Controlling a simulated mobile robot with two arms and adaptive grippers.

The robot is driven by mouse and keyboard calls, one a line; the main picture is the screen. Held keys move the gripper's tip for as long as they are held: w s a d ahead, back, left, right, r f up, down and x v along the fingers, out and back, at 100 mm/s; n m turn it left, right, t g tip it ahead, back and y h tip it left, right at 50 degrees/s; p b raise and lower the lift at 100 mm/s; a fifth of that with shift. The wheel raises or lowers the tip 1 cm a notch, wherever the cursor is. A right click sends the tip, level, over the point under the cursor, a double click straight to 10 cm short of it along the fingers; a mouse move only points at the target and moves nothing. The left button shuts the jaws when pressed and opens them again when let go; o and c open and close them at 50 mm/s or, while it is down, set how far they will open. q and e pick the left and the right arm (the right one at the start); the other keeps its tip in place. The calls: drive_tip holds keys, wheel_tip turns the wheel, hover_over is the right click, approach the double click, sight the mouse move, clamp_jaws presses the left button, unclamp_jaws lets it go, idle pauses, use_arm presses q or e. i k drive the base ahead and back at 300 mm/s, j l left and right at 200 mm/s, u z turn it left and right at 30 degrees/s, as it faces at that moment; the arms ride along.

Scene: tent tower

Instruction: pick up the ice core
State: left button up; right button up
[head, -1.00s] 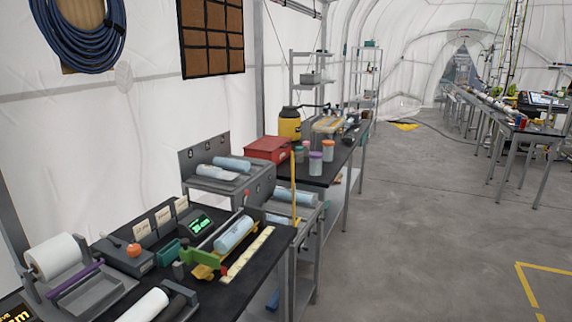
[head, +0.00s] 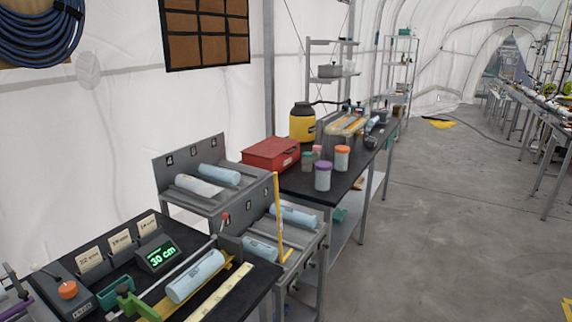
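Several pale blue ice cores are in view. One ice core (head: 195,276) lies on a yellow measuring tray on the near black bench, beside a pale ruler strip (head: 221,292). Two more lie on the upper level of the grey rack, one at the front (head: 199,187) and one behind it (head: 220,174). On the lower level are another core at the back (head: 293,215) and one at the front (head: 260,249). Which core the task means cannot be told. Neither of my grippers is in view.
The grey rack (head: 218,205) stands behind the near bench. A display (head: 157,254) reads 30 cm. A red box (head: 270,154), lidded jars (head: 323,176) and a yellow container (head: 302,122) stand on the farther black bench. Grey floor (head: 430,230) to the right is clear.

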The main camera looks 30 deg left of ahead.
sight(229, 176)
drive_tip(key=i, duration=2.35)
drive_tip(key=i+u, duration=0.45)
drive_tip(key=i+l+u, duration=0.15)
drive_tip(key=u, duration=0.3)
drive_tip(key=i+l+u, duration=0.3)
drive_tip(key=u, duration=0.15)
